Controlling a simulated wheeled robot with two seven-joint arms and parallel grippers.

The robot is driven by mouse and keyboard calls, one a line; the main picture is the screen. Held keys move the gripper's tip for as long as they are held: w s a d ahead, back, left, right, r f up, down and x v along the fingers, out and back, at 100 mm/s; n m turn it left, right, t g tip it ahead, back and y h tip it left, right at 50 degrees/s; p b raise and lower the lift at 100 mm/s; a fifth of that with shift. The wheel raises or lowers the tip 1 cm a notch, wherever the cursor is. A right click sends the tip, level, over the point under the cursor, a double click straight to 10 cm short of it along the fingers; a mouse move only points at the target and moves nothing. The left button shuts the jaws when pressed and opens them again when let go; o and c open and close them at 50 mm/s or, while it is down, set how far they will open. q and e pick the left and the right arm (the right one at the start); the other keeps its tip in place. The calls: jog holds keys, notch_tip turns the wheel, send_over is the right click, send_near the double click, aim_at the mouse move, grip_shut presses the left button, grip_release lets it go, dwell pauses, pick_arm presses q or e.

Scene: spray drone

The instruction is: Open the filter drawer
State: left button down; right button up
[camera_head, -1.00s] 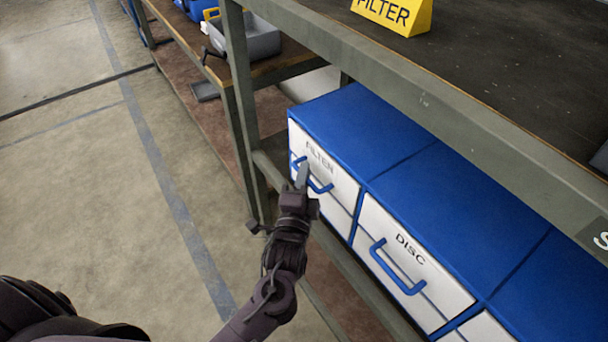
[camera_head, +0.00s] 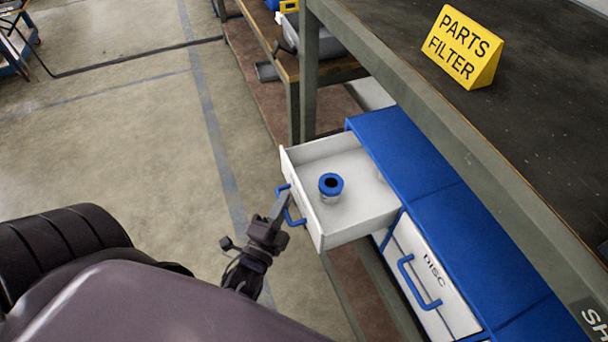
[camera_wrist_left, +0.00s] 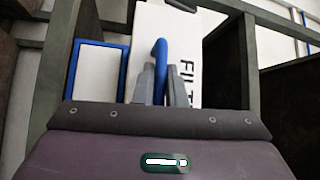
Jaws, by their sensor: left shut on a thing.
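The filter drawer (camera_head: 362,221) is white and stands pulled out of the blue cabinet (camera_head: 400,150) under the bench. A small blue-ringed filter part (camera_head: 330,186) sits upright inside it. My left gripper (camera_head: 280,205) is at the drawer's blue handle (camera_head: 298,217) and shut on it. In the left wrist view the gripper's fingers (camera_wrist_left: 158,85) are on either side of the blue handle (camera_wrist_left: 159,52), in front of the drawer face (camera_wrist_left: 190,62) with its partly hidden lettering. My right gripper is not in view.
The disc drawer (camera_head: 425,275) beside it is shut. A yellow sign reading PARTS FILTER (camera_head: 463,47) stands on the dark bench top (camera_head: 540,120). A bench leg (camera_head: 309,85) rises behind the open drawer.

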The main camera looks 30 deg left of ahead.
pick_arm(q)
jog(key=shift+s+a, duration=0.65)
jog(key=shift+s, duration=0.2)
jog(key=c, duration=1.5)
grip_release()
jog(key=s+d+f, duration=0.1)
jog(key=s, duration=0.6)
jog(key=shift+s, duration=0.35)
